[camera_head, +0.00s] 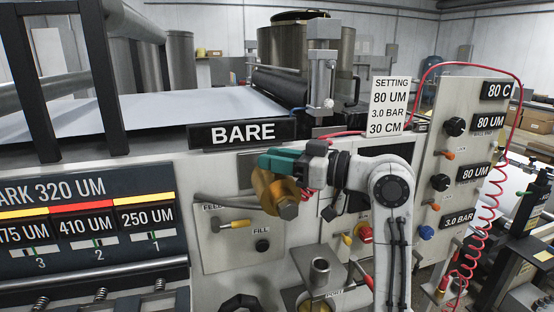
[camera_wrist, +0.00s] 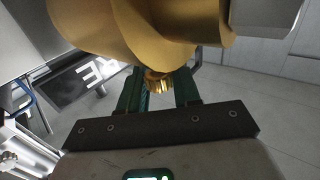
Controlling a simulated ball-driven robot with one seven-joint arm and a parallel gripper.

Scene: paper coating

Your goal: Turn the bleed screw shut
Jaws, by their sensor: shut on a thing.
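A large brass body (camera_head: 272,192) with a hex end stands out from the front panel in the head view. It also fills the top of the wrist view (camera_wrist: 140,30). A small ridged brass screw (camera_wrist: 160,84), which looks like the bleed screw, shows below that body in the wrist view. My gripper (camera_head: 270,158) has teal fingers and lies against the top of the brass body in the head view. In the wrist view its fingers (camera_wrist: 159,90) are shut on the screw, one on each side. The screw is hidden in the head view, and I cannot tell how far it is turned.
A yellow-handled lever (camera_head: 235,224) and a FILL port (camera_head: 262,245) are on the panel below left. A metal cylinder (camera_head: 320,272) stands below my arm. A BARE sign (camera_head: 243,133) and a settings card (camera_head: 390,105) are above. A coiled red hose (camera_head: 490,210) hangs at the right.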

